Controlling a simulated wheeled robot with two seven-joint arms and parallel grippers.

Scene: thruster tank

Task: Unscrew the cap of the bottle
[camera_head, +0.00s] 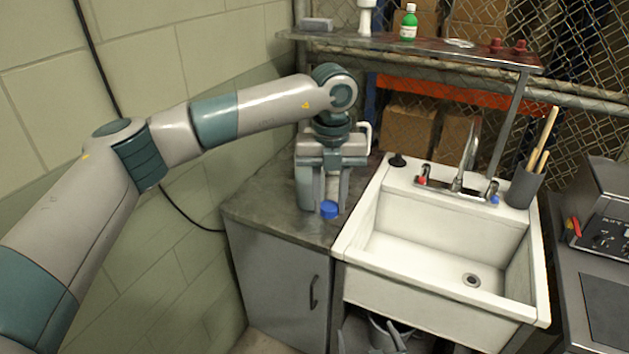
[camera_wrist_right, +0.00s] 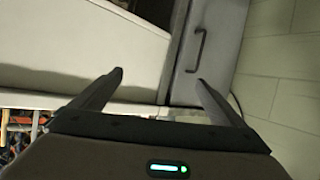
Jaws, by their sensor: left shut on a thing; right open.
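My left gripper (camera_head: 332,196) points down over the grey counter left of the sink, shut on a pale bottle (camera_head: 332,186). Most of the bottle is hidden by the fingers. Its blue cap (camera_head: 329,209) shows just below the fingertips, facing the camera; I cannot tell whether the bottle touches the counter. My right gripper (camera_head: 384,340) is low at the bottom edge of the head view, in front of the sink and well below the cap. In the right wrist view, my right gripper (camera_wrist_right: 160,77) has its fingers wide apart with nothing between them.
The white sink (camera_head: 365,225) with its tap (camera_head: 467,160) stands right of the counter (camera_head: 265,205). A cabinet door with a dark handle (camera_head: 314,291) is below. A shelf (camera_head: 400,47) above holds a green bottle (camera_head: 409,24). A cup of sticks (camera_head: 524,187) stands at the sink's right.

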